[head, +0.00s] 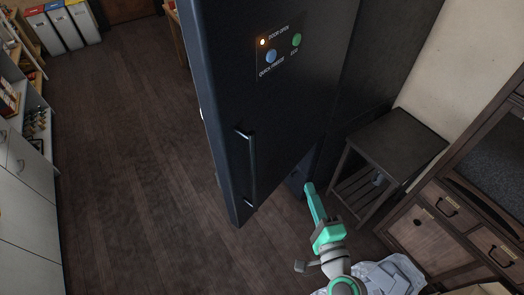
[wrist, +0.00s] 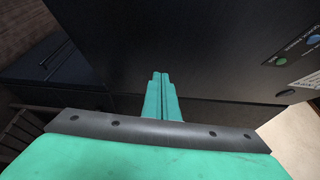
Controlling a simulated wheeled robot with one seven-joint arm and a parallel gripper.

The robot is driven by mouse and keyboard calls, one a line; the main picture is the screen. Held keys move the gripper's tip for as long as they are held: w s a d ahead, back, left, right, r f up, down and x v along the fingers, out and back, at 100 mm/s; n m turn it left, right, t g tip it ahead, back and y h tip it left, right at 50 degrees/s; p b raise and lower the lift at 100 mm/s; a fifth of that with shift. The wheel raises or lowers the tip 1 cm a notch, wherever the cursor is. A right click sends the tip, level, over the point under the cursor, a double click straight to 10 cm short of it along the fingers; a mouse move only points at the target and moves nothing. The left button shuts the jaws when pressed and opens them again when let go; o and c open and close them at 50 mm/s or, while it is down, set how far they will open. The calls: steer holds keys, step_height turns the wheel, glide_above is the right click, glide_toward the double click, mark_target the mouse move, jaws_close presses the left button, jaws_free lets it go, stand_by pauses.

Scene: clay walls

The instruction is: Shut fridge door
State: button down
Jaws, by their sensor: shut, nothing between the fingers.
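The fridge door (head: 225,110) is a tall dark panel with a vertical bar handle (head: 250,165). It stands open, swung out over the floor. A panel on it has a lit orange light beside the words "DOOR OPEN". My teal gripper (head: 309,187) is shut and empty, low down by the door's lower right part. In the wrist view the closed fingers (wrist: 161,76) point at the dark door surface (wrist: 190,40), with the button panel upside down at right. I cannot tell whether the fingertips touch the door. The fridge's inside is hidden.
A dark side table (head: 395,145) with a slatted shelf stands close to the right of my gripper. A wooden cabinet (head: 445,230) is at the lower right. White cupboards (head: 25,190) line the left. The wooden floor (head: 130,170) between is clear.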

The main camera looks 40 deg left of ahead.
steer(key=s+r+n+g+y, duration=0.3)
steer(key=r+n+g, duration=0.1)
steer(key=r+g, duration=0.25)
steer(key=s+r+n+g+y, duration=0.25)
steer(key=r+n+g, duration=0.25)
steer(key=r, duration=0.3)
steer(key=a, duration=1.3)
steer(key=shift+w+f, duration=0.2)
steer(key=shift+w, duration=0.05)
steer(key=shift+w+a, duration=0.1)
